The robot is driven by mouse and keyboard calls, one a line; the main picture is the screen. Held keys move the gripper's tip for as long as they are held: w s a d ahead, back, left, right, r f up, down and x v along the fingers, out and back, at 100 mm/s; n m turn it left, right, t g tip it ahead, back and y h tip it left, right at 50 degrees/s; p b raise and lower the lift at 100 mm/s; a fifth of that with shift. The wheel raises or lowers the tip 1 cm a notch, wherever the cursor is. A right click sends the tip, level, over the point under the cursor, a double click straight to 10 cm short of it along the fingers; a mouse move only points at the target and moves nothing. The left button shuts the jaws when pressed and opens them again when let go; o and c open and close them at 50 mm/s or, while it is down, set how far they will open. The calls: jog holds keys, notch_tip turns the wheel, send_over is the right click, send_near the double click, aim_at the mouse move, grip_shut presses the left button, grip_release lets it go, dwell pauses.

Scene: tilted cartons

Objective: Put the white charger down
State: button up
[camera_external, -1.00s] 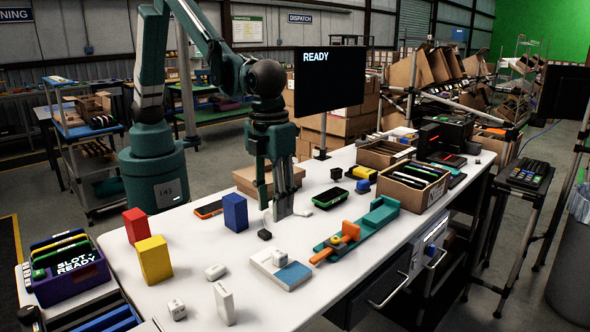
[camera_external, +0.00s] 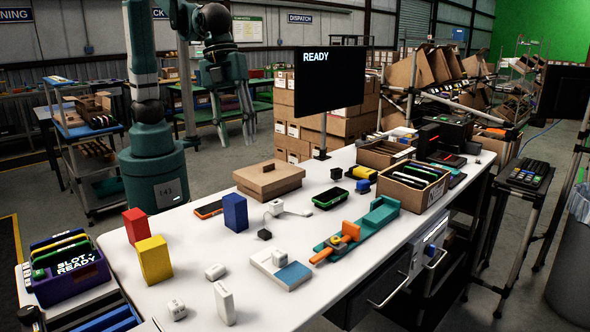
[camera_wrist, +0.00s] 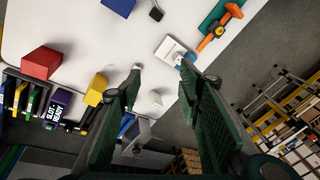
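My gripper (camera_external: 237,144) is raised above and behind the table, its fingers apart. In the wrist view my gripper (camera_wrist: 160,69) is open with nothing between the fingertips. A small white charger-like block (camera_external: 274,208) with a pale flat strip or cable beside it rests on the table, right of the blue block (camera_external: 235,212). Other small white blocks (camera_external: 215,271) (camera_external: 177,309) lie at the front, and an upright white one (camera_external: 224,302) stands near them. Another white piece (camera_external: 279,257) sits on a white-and-blue box (camera_external: 292,275). Which is the named charger I cannot tell for certain.
A red block (camera_external: 136,225) and a yellow block (camera_external: 154,260) stand at the left. A teal-and-orange fixture (camera_external: 376,217) lies at the right. A brown carton (camera_external: 269,183) sits at the back edge. A purple bin (camera_external: 75,282) is at front left.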

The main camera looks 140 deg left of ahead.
jog(key=s+r+n+t, duration=0.1)
jog(key=s+n+t, duration=0.3)
jog(key=s+n, duration=0.7)
jog(key=s, duration=1.6)
jog(key=shift+s+a+r, duration=0.3)
jog(key=shift+s+a, duration=0.1)
